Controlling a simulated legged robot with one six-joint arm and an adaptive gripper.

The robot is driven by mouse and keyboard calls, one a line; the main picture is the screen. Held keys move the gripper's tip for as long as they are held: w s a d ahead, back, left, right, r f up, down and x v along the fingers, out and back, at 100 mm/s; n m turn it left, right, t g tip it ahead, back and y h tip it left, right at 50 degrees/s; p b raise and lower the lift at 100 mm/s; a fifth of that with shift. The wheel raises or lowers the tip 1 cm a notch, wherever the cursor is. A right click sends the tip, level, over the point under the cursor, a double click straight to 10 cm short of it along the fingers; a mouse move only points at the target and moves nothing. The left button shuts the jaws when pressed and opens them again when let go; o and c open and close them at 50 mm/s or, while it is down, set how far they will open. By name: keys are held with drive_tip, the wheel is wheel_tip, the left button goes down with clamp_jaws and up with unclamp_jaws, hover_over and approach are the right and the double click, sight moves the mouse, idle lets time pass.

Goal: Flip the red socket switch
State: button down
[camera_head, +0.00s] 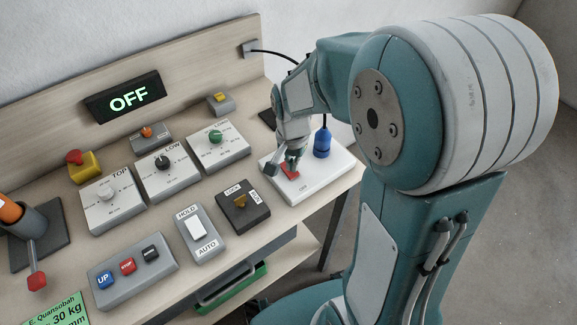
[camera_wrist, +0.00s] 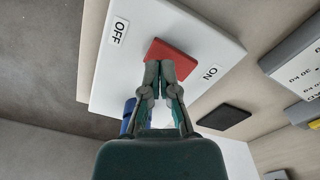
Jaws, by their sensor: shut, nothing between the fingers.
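The red socket switch (camera_head: 290,171) sits on a white power strip (camera_head: 325,174) at the right end of the bench. In the wrist view the red switch (camera_wrist: 171,57) lies between an OFF label and an ON label on the white housing (camera_wrist: 200,25). My gripper (camera_head: 292,163) is shut and empty, with its fingertips at the switch. In the wrist view the fingertips (camera_wrist: 160,68) overlap the near edge of the switch. I cannot tell whether they touch it. The display (camera_head: 127,99) reads OFF.
A blue plug (camera_head: 322,143) with a black cable stands in the strip behind the switch. A LOCK/RUN key box (camera_head: 243,207) and a HOLD/AUTO rocker box (camera_head: 196,231) stand to the left. Several dial boxes and a button box (camera_head: 130,270) fill the rest of the bench.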

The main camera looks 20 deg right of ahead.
sight(293, 174)
drive_tip(key=shift+r, duration=2.95)
drive_tip(key=shift+s+r, duration=0.25)
drive_tip(key=shift+r, duration=0.1)
drive_tip(key=s+r+n+t, duration=0.5)
drive_tip(key=s+r+n, duration=0.3)
drive_tip(key=s, duration=0.5)
drive_tip(key=shift+s+r+t, duration=0.3)
drive_tip(key=shift+s+r, duration=0.05)
drive_tip(key=shift+r, duration=0.3)
